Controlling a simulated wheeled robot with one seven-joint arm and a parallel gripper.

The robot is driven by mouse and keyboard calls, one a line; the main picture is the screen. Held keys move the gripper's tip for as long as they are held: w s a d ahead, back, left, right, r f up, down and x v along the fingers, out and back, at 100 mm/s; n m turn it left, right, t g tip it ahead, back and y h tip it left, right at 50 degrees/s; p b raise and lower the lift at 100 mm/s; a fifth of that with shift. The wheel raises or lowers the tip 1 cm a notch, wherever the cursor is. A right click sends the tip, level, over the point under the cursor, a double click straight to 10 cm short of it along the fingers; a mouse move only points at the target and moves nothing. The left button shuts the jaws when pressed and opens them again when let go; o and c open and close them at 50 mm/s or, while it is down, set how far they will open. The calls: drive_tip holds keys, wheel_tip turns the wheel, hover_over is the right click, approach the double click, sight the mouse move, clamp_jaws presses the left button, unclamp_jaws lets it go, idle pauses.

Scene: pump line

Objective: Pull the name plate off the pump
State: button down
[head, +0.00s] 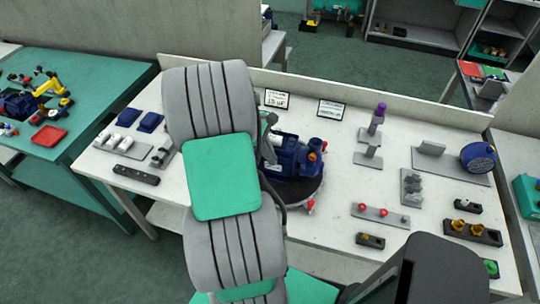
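The blue pump (292,157) stands on a dark round turntable (306,196) near the middle of the white bench. It has an orange-red fitting on its right side, and my arm covers its left part. I cannot make out the name plate on the pump; it may be hidden or too small. My grey and green arm fills the centre of the head view, in front of the bench. I cannot make out my gripper behind it. A small grey part shows between the arm and the pump, and I cannot tell what it belongs to.
The white bench (340,226) holds two labelled signs, grey stands, a purple-topped bottle (378,115), a round blue part (478,156) and several small holders at right. Blue blocks and a grey tray (123,146) lie at left. A green table (85,90) stands farther left.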

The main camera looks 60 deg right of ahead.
drive_tip(key=shift+s+r+p, duration=0.1)
drive_tip(key=shift+r+p, duration=0.05)
drive_tip(key=shift+p, duration=0.2)
idle(0.7)
wheel_tip(320, 180, up, 4)
drive_tip(key=p, duration=0.5)
drive_tip(key=shift+d+r, duration=0.1)
idle(0.3)
drive_tip(key=shift+w, duration=0.2)
